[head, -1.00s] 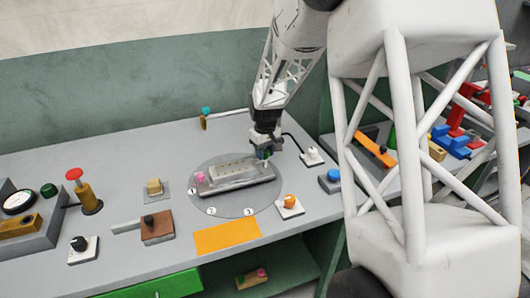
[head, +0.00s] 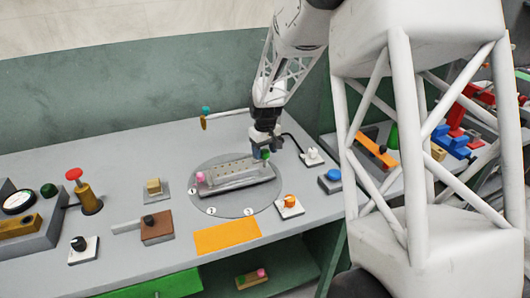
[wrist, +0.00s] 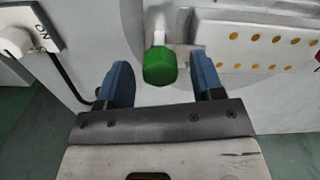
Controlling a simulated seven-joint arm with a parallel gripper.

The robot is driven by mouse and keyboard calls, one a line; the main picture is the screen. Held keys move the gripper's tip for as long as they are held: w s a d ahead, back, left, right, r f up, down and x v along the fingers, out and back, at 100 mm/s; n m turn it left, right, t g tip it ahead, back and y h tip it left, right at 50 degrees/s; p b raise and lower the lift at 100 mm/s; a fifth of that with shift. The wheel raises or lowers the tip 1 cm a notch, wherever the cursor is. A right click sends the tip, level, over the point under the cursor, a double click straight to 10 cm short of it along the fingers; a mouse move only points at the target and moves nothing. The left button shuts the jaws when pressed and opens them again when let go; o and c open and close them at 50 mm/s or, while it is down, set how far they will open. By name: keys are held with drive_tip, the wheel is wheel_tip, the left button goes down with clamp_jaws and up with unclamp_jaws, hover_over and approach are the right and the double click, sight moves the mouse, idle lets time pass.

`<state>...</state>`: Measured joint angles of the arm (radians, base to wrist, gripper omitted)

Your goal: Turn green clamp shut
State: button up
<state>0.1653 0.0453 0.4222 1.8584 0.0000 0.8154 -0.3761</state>
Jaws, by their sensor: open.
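The green clamp (wrist: 160,62) is a green knob on a pale stem at the end of the grey mould block. In the wrist view it stands between the two blue fingers of my gripper (wrist: 161,85), with a gap on each side. My gripper is open. In the head view my gripper (head: 264,150) is at the right end of the mould block (head: 238,184), and the green knob (head: 266,154) shows as a small patch beside the fingers. A pink knob (head: 201,177) is at the block's left end.
The block lies on a round grey plate (head: 240,208) with numbered marks. An orange knob (head: 290,201), a blue button (head: 333,175) and a white ON switch (head: 312,156) with a black cable are nearby. An orange mat (head: 227,236) lies in front.

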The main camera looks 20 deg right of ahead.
sight(265, 153)
drive_tip(key=shift+r, duration=3.5)
drive_tip(key=shift+s+a+r, duration=0.2)
drive_tip(key=shift+s+r, duration=0.2)
drive_tip(key=shift+s, duration=0.1)
drive_tip(key=s+a+r+m+t, duration=0.1)
drive_tip(key=s+a+r, duration=0.2)
drive_tip(key=s, duration=0.6)
drive_tip(key=s+a+r, duration=0.3)
drive_tip(key=s+r, duration=0.1)
drive_tip(key=s, duration=0.5)
drive_tip(key=s+a+r+m+t, duration=0.1)
drive_tip(key=s+a+r, duration=0.2)
drive_tip(key=s, duration=0.6)
drive_tip(key=s+a+f, duration=0.1)
drive_tip(key=s, duration=1)
drive_tip(key=shift+s+a+m+t, duration=0.25)
drive_tip(key=shift+a+m+t, duration=0.05)
drive_tip(key=shift+a, duration=0.05)
